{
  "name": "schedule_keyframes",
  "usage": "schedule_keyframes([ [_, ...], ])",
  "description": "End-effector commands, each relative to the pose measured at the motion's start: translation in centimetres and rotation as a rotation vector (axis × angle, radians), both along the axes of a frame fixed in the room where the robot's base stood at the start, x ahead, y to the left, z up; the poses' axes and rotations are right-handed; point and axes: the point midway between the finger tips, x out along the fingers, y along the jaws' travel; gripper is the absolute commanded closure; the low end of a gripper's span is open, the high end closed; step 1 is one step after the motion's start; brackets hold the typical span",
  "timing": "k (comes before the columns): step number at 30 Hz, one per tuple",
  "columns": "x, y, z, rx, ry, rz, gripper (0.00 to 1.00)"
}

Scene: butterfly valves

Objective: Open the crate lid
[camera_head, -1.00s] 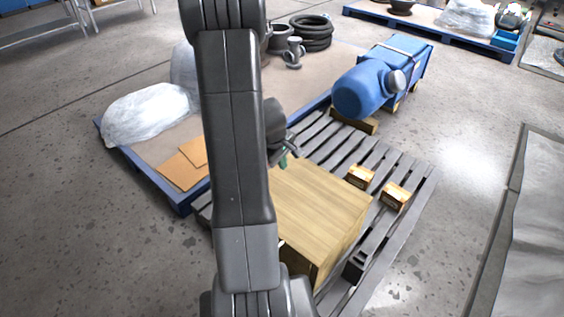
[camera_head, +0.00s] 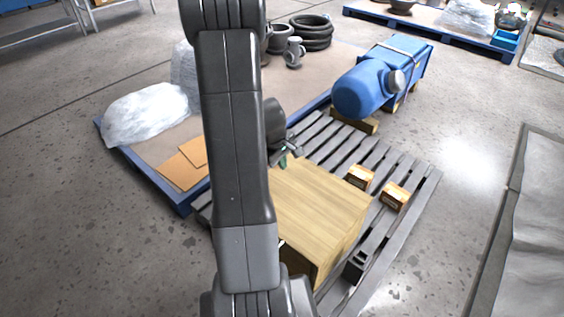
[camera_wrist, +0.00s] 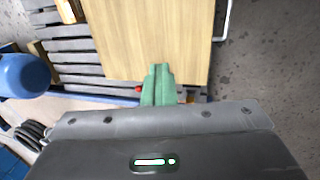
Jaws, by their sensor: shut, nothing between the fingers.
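The wooden crate (camera_head: 312,262) stands on a grey pallet, partly hidden behind my arm in the head view. Its flat, pale wood lid (camera_head: 322,205) is down on it. In the wrist view the lid (camera_wrist: 160,35) fills the upper middle. My gripper (camera_wrist: 160,70) has green fingers that are shut with nothing between them. Their tips overlap the edge of the lid in the wrist view; I cannot tell if they touch it. In the head view a bit of my gripper (camera_head: 284,160) shows at the lid's far edge.
Two small boxes (camera_head: 360,177) (camera_head: 395,196) sit on the grey slatted pallet (camera_head: 400,232) right of the crate. A blue motor-like unit (camera_head: 362,90) is behind. A blue pallet (camera_head: 150,175) with wrapped goods (camera_head: 148,112) and cardboard is at left.

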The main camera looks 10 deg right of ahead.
Motion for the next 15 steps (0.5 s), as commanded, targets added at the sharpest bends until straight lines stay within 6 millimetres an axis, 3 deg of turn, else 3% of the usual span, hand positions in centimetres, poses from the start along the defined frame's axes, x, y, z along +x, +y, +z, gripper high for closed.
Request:
schedule_keyframes([
  [1,0.00,0.00,0.00,0.000,0.000,0.000,1.00],
  [6,0.00,0.00,0.00,0.000,0.000,0.000,0.68],
  [15,-0.01,0.02,0.13,0.000,0.000,0.000,0.68],
])
